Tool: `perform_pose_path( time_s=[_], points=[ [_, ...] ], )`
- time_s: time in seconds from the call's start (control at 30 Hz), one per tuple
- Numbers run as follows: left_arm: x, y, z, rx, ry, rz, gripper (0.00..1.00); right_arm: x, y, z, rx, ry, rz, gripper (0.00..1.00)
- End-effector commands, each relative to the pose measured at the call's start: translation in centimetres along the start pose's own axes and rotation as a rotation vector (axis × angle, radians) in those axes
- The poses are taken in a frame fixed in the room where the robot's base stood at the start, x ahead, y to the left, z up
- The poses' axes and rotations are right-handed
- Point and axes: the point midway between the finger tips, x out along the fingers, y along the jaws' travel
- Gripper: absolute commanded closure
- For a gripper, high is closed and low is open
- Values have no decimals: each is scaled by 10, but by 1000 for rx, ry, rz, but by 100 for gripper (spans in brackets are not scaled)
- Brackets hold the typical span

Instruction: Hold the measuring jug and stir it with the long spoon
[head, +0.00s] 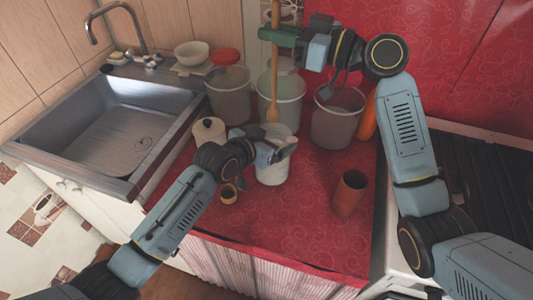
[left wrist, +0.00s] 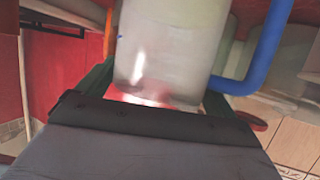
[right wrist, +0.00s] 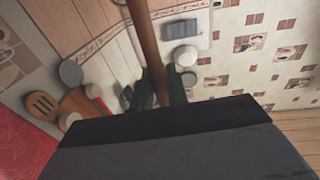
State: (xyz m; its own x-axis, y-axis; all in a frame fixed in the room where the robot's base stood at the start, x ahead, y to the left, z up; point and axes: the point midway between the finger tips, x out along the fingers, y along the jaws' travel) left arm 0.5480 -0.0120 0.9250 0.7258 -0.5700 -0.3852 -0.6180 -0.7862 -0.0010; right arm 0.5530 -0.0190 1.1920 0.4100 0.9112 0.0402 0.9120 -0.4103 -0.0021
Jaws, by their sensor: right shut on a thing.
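The measuring jug (head: 273,172) is whitish and translucent and stands upright on the red counter. My left gripper (head: 284,148) is at its upper part. In the left wrist view the jug (left wrist: 170,50) is between the fingers, with a blue handle (left wrist: 262,60) on the right; whether they press on it is unclear. The long wooden spoon (head: 275,75) hangs upright, bowl down, in my right gripper (head: 277,38), which is shut on its handle. The spoon's bowl appears just above the jug's rim. The handle (right wrist: 147,45) also shows in the right wrist view.
Three buckets, left (head: 229,98), middle (head: 291,98) and right (head: 336,125), stand behind the jug. A lidded pot (head: 208,130) and small brown cup (head: 228,194) are left; a terracotta cup (head: 349,192) is right. The sink (head: 120,125) is far left, the stove (head: 490,180) right.

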Motion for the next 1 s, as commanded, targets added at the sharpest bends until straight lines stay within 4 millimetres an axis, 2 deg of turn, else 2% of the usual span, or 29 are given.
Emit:
perform_pose_path(
  time_s=[0.3,0.47,1.0],
  points=[
    [-1,0,-1,0,2,0,0,0,0,0,0,0,0,100],
    [-12,-1,0,1,2,0,0,0,0,0,0,1,0,100],
    [-101,-1,0,0,0,-1,0,0,0,0,0,0,0,100]
  ],
)
